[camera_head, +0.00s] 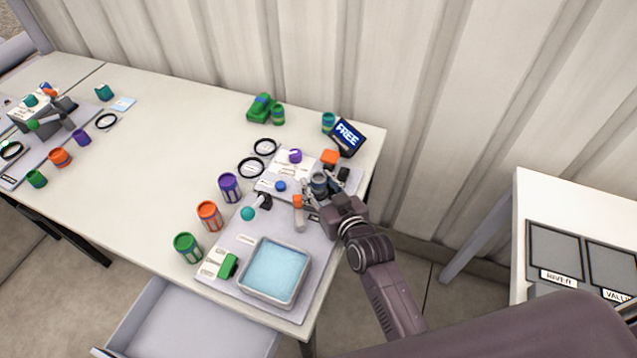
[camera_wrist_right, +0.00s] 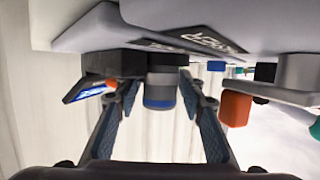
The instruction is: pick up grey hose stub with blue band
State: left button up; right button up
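The grey hose stub with a blue band (camera_wrist_right: 160,92) shows in the right wrist view between the two fingers of my right gripper (camera_wrist_right: 163,100). A gap shows between the stub and each finger, so the gripper looks open around it. In the head view the stub (camera_head: 319,182) is a small dark grey cylinder on the grey board, with my right gripper (camera_head: 322,190) reaching to it from the lower right. The stub is partly hidden there by the fingers. My left gripper is not in view.
An orange-topped piece (camera_head: 298,202) stands close by the right gripper. A tray of blue liquid (camera_head: 273,271) sits at the board's front. A "FREE" display (camera_head: 347,136) stands behind. Purple (camera_head: 229,187), orange (camera_head: 209,215) and green (camera_head: 187,247) cans line the left. The table's middle left is clear.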

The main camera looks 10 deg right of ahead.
aim_at(318, 177)
jog(key=c, duration=1)
jog(key=shift+o, duration=0.2)
notch_tip(318, 177, up, 20)
jog(key=s+d+f+n+g+y, duration=0.2)
jog(key=s+d+f+n+y, duration=0.2)
jog(key=s+f, duration=0.15)
jog(key=s+d+r+n+g+y, duration=0.1)
jog(key=s+r+n+g+y, duration=0.1)
jog(key=s, duration=0.3)
jog(key=s+d+r+n+g+y, duration=0.2)
jog(key=s+r+y, duration=0.1)
jog(key=s, duration=0.3)
jog(key=shift+s+r+n+p, duration=0.25)
jog(key=shift+r+n+p, duration=0.05)
jog(key=shift+r, duration=0.15)
